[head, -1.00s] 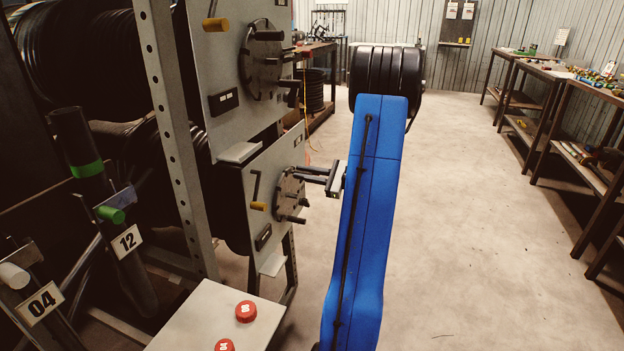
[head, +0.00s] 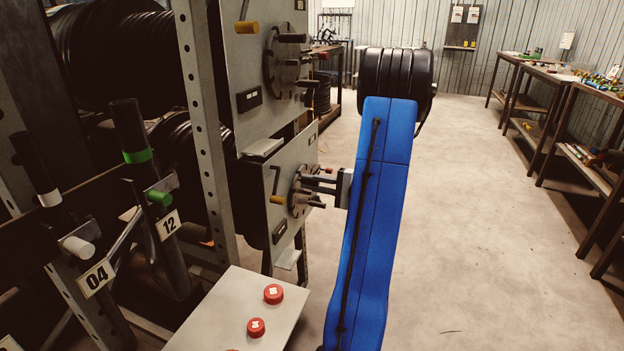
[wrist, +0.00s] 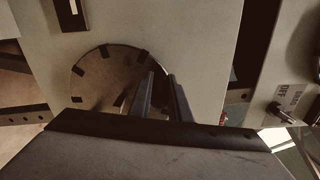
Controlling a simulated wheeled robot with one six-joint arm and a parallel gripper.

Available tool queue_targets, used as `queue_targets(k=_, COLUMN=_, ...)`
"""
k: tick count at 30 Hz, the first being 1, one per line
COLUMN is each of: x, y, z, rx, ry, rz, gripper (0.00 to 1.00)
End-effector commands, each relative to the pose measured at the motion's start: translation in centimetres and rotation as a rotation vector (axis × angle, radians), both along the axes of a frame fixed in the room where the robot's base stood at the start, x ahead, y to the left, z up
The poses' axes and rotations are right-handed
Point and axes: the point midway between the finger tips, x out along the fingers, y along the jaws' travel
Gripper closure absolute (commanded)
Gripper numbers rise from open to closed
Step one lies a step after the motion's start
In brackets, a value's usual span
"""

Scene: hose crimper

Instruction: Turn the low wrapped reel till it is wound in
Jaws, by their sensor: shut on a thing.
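The low reel's round crank plate (head: 299,194) is mounted on the lower grey panel (head: 293,158), with several short dark pegs standing out from it. The plate also shows in the wrist view (wrist: 95,85), with dark marks round its rim. My gripper (head: 318,188) reaches the plate from the right, among the pegs. In the wrist view its two dark fingers (wrist: 162,98) point at the plate with a narrow gap. It is shut on a peg, though the grip itself is mostly hidden. A dark hose reel (head: 183,140) shows partly behind the rack post.
An upper panel (head: 262,70) with a like crank plate stands above. A lever with a yellow handle (head: 277,199) hangs beside the low plate. A box with red buttons (head: 273,293) stands in front. The floor (head: 480,240) on the right is clear up to the benches.

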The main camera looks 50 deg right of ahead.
Motion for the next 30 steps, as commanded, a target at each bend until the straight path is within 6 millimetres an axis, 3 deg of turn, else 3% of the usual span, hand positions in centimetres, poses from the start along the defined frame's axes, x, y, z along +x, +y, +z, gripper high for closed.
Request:
queue_targets(k=12, x=-0.4, y=1.3, z=-1.2, rx=-0.061, ry=-0.022, rz=0.001, gripper=1.0)
queue_targets(k=28, x=-0.5, y=1.3, z=-1.4, rx=-0.059, ry=-0.018, rz=0.0, gripper=1.0)
queue_targets(k=29, x=-0.5, y=1.3, z=-1.4, rx=-0.059, ry=-0.018, rz=0.0, gripper=0.8)
queue_targets(k=30, x=-0.5, y=1.3, z=-1.4, rx=-0.059, ry=-0.018, rz=-0.001, gripper=0.71)
